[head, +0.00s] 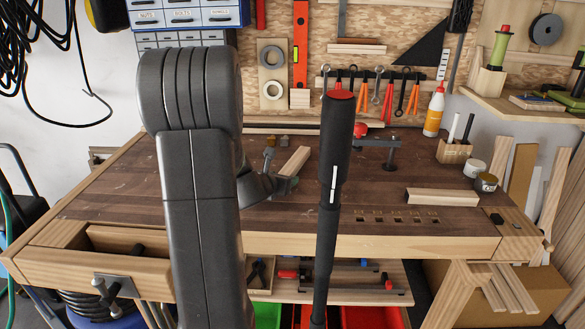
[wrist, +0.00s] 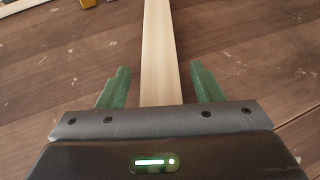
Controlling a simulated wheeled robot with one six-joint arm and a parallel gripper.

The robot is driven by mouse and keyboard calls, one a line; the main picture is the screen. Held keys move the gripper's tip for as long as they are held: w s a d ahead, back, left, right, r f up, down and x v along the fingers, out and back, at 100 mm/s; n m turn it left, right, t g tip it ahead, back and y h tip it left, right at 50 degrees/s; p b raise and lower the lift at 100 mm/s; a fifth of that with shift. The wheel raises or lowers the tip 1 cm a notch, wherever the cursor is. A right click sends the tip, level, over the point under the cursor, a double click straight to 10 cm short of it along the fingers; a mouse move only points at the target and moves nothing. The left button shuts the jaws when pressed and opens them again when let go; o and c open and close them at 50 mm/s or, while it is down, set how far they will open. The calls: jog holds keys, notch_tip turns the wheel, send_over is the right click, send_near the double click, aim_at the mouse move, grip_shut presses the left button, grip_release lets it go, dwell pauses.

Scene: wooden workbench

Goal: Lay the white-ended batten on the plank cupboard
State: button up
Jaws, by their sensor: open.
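A pale wooden batten (head: 296,160) lies on the dark workbench top, just beyond my gripper (head: 286,184). In the wrist view the batten (wrist: 160,35) runs lengthwise between the two green fingers of my gripper (wrist: 160,68), with a gap on either side. My gripper is open and not closed on it. The batten's near end is hidden behind the gripper body and its far end is cut off by the wrist frame. A second pale batten (head: 442,196) lies at the bench's right front. I cannot make out white ends on either. I see nothing clearly recognisable as the plank cupboard.
The workbench (head: 120,190) has bare room left of my arm. A clamp (head: 375,145), a wooden pen block (head: 454,150), a glue bottle (head: 434,112) and small tins (head: 485,182) stand at the right. A shelf (head: 520,106) and pegboard tools are behind.

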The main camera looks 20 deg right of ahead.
jog(key=c, duration=1.2)
